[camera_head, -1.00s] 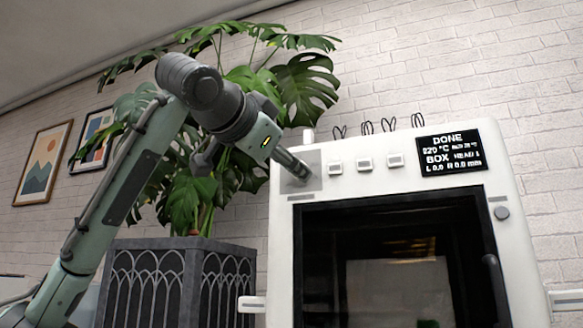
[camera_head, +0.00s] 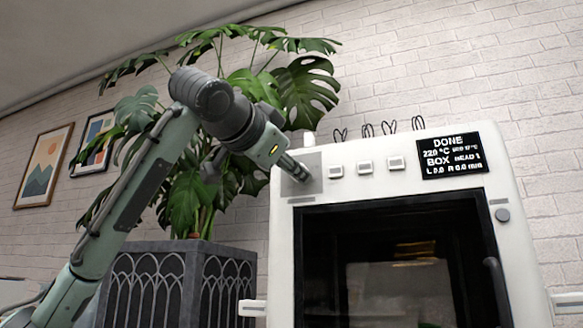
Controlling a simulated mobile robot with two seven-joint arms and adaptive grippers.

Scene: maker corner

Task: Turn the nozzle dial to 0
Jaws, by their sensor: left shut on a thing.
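The white printer (camera_head: 281,240) stands at the right, with a grey square dial panel (camera_head: 313,165) at its upper left front corner. My left gripper (camera_head: 300,173) reaches in from the left and is shut on the nozzle dial at this panel. Its fingers cover the dial, so the dial's pointer and marks are hidden. The display (camera_head: 450,155) at the upper right of the printer reads DONE, with a temperature line, BOX, HEAD 1 and L 0.0 R 0.0 mm; the smallest text is hard to read. My right gripper is not in view.
Several small buttons (camera_head: 365,166) sit right of the dial panel. Below them is the dark printer window (camera_head: 395,255) with a handle at its right. A monstera plant (camera_head: 190,185) in a grey planter (camera_head: 170,285) stands behind my left arm. A brick wall is behind.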

